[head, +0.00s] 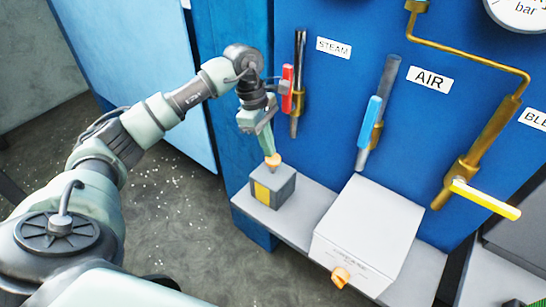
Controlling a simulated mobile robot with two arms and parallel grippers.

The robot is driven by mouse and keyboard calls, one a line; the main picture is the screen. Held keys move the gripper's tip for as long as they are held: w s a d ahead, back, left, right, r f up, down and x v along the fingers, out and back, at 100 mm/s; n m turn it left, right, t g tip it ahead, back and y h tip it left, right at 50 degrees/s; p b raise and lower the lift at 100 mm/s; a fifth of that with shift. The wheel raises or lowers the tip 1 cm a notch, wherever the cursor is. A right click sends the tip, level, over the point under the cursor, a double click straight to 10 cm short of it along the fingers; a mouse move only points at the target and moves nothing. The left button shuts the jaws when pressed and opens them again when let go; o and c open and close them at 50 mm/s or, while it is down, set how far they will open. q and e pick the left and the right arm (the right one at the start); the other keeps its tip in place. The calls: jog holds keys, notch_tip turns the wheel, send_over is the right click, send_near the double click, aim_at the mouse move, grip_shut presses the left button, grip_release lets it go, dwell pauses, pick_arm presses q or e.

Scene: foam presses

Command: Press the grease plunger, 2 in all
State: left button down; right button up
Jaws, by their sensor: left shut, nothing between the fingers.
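A small dark grey block (272,190) with a yellow label stands on the grey shelf at the left. An orange plunger knob (273,161) sits on top of it; I take this to be the grease plunger. My left gripper (268,150) is shut and empty, pointing down with its fingertips right at the top of the knob. I cannot tell whether they touch it or hover just above. My right gripper is not in view.
A white box (370,228) with an orange knob (340,277) on its front stands right of the block. On the blue panel, red (287,88), blue (369,122) and yellow (485,199) valve levers stick out. The grey shelf (318,207) has little free room.

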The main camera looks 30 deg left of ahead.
aim_at(268, 160)
pick_arm(q)
jog(key=b+x, duration=0.2)
jog(key=a+b+x, duration=0.1)
jog(key=b+x, duration=0.1)
jog(key=x, duration=0.1)
jog(key=shift+s+a+f, duration=0.1)
jog(key=shift+f, duration=0.05)
jog(key=shift+r, duration=0.35)
jog(key=shift+s+a+r, duration=0.1)
jog(key=shift+a+r, duration=0.05)
jog(key=shift+a, duration=0.45)
jog(key=shift+a+r, duration=0.15)
jog(key=shift+a, duration=0.4)
jog(key=shift+a+r, duration=0.15)
jog(key=shift+a, duration=0.35)
jog(key=shift+r, duration=0.25)
jog(key=b+v, duration=0.1)
jog(key=v, duration=0.6)
jog(key=shift+b, duration=0.3)
jog(key=shift+a+r, duration=0.1)
jog(key=shift+r, duration=0.05)
